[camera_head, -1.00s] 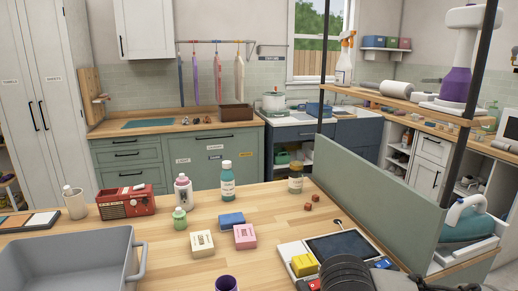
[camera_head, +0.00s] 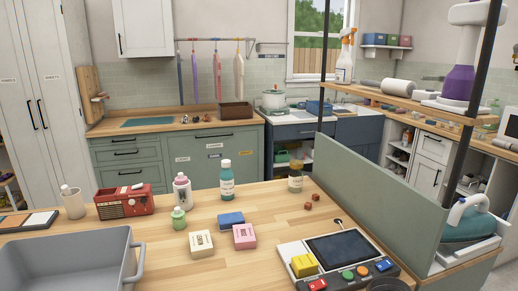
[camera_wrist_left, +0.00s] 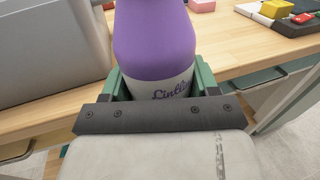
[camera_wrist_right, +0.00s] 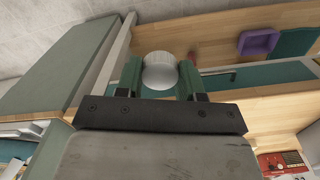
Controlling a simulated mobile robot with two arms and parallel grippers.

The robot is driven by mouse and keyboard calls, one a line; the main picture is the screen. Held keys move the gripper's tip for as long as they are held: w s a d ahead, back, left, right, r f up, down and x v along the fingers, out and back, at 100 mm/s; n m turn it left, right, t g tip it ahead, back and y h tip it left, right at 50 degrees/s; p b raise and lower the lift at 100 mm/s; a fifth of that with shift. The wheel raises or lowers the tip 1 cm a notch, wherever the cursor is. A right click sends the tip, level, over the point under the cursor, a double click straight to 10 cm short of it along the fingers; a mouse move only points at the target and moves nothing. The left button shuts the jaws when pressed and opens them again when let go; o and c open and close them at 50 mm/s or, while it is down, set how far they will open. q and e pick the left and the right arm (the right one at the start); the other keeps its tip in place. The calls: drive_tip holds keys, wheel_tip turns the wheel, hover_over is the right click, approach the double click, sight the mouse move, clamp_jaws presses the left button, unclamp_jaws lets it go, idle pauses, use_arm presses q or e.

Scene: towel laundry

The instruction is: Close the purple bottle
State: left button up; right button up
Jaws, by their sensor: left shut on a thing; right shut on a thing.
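The purple bottle (camera_wrist_left: 155,40) has a white lower part with dark lettering and fills the upper middle of the left wrist view. My left gripper (camera_wrist_left: 160,82) is shut around its lower body. The bottle's top is cut off by the picture edge, so its opening is hidden. My right gripper (camera_wrist_right: 159,78) is shut on a round white cap (camera_wrist_right: 160,70), seen between its green fingers in the right wrist view. Neither gripper shows in the head view, and the distance between cap and bottle cannot be told.
A grey bin (camera_head: 65,262) stands at the table's front left. A device with a dark screen (camera_head: 340,248) and the green panel (camera_head: 385,195) are at the right. Small boxes, bottles and a red radio (camera_head: 125,201) stand farther back. Some wooden tabletop (camera_head: 200,270) is clear at the front.

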use_arm(q)
drive_tip(key=shift+w, duration=0.1)
use_arm(e)
drive_tip(key=shift+w, duration=0.1)
use_arm(q)
drive_tip(key=shift+d, duration=0.1)
drive_tip(key=w+d+m+g+h, duration=0.2)
drive_tip(key=w+d+m+h, duration=0.1)
drive_tip(key=d, duration=0.4)
drive_tip(key=w+d+r+m+g+h, duration=0.1)
drive_tip(key=w+d+m+g+h, duration=0.1)
drive_tip(key=d+m+h, duration=0.3)
drive_tip(key=w+d+h, duration=0.1)
drive_tip(key=h, duration=0.2)
drive_tip(key=shift+d+h, duration=0.3)
drive_tip(key=shift+d, duration=0.1)
use_arm(e)
drive_tip(key=w+a+r+n, duration=0.3)
drive_tip(key=a+r, duration=0.6)
drive_tip(key=a, duration=0.3)
drive_tip(key=w+a+r+n, duration=0.2)
drive_tip(key=a+r+n, duration=0.1)
drive_tip(key=a+r, duration=0.7)
drive_tip(key=shift+w+a+r, duration=0.3)
drive_tip(key=shift+w+a, duration=0.1)
drive_tip(key=shift+a, duration=0.65)
drive_tip(key=shift+f, duration=2.05)
